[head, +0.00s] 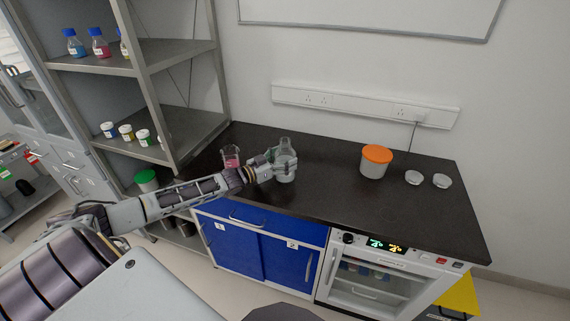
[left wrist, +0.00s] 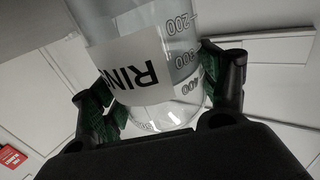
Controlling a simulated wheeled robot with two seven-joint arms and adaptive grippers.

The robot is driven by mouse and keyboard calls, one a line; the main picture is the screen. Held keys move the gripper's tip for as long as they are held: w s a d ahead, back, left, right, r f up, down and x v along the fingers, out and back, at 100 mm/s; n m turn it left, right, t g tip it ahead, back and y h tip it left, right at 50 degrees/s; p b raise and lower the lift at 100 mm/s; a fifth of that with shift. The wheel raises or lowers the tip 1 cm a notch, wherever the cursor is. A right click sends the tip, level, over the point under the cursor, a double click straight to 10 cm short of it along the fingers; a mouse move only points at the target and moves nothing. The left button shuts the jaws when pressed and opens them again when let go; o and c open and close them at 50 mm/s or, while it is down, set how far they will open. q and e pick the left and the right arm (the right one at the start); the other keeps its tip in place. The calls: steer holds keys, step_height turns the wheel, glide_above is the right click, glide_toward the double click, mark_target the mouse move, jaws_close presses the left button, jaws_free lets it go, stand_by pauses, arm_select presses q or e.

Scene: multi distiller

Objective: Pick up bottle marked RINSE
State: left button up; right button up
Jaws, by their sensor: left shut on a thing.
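The clear bottle (head: 285,164) is on or just above the black counter; I cannot tell whether its base touches. In the left wrist view the bottle (left wrist: 150,60) shows a white label with the letters RIN and volume marks. My left gripper (head: 279,165) is shut on the bottle, and its green-padded fingers (left wrist: 155,92) press on both sides of it. My right gripper is not in view.
A beaker with pink liquid (head: 231,156) stands just left of the bottle. A jar with an orange lid (head: 376,160) and two small white dishes (head: 413,178) are to the right on the counter (head: 330,190). Metal shelves (head: 180,132) rise at the left.

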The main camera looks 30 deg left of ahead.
mark_target(285, 140)
arm_select(q)
steer(key=shift+r, duration=0.65)
steer(key=shift+w+r, duration=0.1)
steer(key=shift+r, duration=0.25)
step_height(285, 140, up, 6)
steer(key=shift+r, duration=1.15)
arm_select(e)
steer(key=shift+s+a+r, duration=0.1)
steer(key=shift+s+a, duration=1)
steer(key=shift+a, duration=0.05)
